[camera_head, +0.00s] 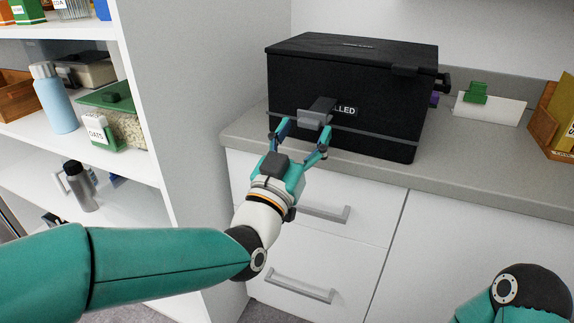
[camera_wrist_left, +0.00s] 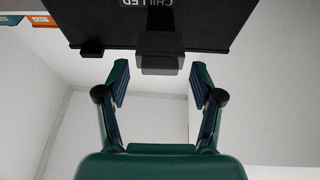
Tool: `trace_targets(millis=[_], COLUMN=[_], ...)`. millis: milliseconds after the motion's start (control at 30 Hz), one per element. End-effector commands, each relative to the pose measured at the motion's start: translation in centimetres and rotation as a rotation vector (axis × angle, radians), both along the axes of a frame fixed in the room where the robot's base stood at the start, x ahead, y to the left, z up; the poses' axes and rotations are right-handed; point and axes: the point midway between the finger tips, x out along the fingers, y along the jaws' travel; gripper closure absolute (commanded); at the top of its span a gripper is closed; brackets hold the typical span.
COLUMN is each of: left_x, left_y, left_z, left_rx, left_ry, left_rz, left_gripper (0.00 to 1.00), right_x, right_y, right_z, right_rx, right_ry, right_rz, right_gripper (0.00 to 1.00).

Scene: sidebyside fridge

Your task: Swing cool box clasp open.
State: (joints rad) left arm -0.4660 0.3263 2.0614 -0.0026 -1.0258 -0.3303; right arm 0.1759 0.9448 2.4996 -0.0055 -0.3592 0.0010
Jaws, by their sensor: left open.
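The black cool box (camera_head: 340,97) stands on the grey counter with its lid down. Its clasp (camera_head: 317,111) is a dark grey block with a lighter lower end on the front face, beside a "CHILLED" label that it partly covers in the head view. The clasp also shows in the left wrist view (camera_wrist_left: 160,52), straight ahead of the fingers. My left gripper (camera_head: 300,137) is open, its two fingers spread just in front of and below the clasp. In the left wrist view the open fingers (camera_wrist_left: 160,82) have nothing between them. My right gripper is out of view.
The counter (camera_head: 470,180) runs right, with a white card and green clip (camera_head: 476,93) and a wooden holder (camera_head: 557,120) on it. White drawers with handles (camera_head: 302,290) lie below. Shelves (camera_head: 140,165) with a blue bottle (camera_head: 54,98) stand left, beyond a panel.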

Motion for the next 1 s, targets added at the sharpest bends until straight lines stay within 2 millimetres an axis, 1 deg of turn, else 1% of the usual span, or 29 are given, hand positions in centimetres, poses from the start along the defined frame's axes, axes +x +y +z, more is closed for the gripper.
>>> trace_targets(millis=[100, 300, 400, 500, 700, 900, 1000], left_x=[-2.1, -5.5, -6.8, -7.7, -8.2, -8.1, -7.8], left_y=[0.8, 2.2, 2.7, 3.0, 3.2, 3.2, 3.8], left_z=[-0.8, -2.3, -2.8, -3.1, -3.4, -3.4, -3.6], left_rx=[0.0, 0.001, 0.001, 0.0, 0.0, 0.0, 0.001], left_ry=[0.001, 0.002, 0.002, 0.0, 0.0, 0.0, 0.007], left_rz=[0.0, 0.0, 0.0, 0.0, 0.0, 0.001, 0.014], left_gripper=[0.33, 0.33, 0.33, 0.33, 0.33, 0.33, 0.33], right_x=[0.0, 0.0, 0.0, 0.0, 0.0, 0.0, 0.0], right_y=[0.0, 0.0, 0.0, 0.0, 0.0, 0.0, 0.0], right_z=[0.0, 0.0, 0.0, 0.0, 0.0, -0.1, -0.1], right_rx=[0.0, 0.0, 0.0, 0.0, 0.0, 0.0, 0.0], right_ry=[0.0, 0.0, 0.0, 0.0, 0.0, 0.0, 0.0], right_rz=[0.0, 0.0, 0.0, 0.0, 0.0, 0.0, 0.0], right_gripper=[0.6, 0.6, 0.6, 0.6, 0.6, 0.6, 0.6])
